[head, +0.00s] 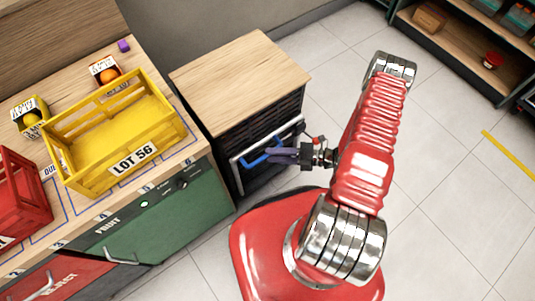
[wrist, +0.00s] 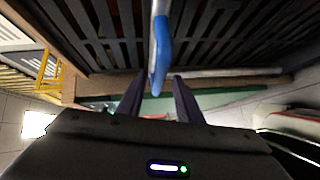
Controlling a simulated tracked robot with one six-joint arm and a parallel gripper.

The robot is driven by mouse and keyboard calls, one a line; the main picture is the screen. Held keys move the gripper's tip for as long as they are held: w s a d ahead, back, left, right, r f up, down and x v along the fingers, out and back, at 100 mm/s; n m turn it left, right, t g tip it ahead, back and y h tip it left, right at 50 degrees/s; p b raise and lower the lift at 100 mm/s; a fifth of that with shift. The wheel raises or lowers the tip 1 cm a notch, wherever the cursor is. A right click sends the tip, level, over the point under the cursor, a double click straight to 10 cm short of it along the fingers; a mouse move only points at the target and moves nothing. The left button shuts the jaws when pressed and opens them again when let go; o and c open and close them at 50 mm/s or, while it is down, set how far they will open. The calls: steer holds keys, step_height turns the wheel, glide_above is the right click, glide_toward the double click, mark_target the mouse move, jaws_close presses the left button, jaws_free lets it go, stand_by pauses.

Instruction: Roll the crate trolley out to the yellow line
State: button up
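The crate trolley has a pale wooden top (head: 240,75) and a dark slatted body, and stands beside the fruit counter in the head view. Its silver handle has a blue grip (head: 258,159), which also shows in the wrist view (wrist: 160,58). My gripper (head: 275,155) is at the handle, left of my red arm. In the wrist view my gripper (wrist: 159,77) has its two dark fingers apart, with the blue grip between them and gaps showing on both sides. The yellow line (head: 510,156) lies on the floor at the far right.
A shelf unit (head: 455,50) stands at the upper right. Tiled floor between the trolley and the yellow line looks clear apart from my own arm and base.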

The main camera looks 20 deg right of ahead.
steer(key=shift+x, duration=1.6)
jaws_close()
steer(key=shift+d, duration=0.1)
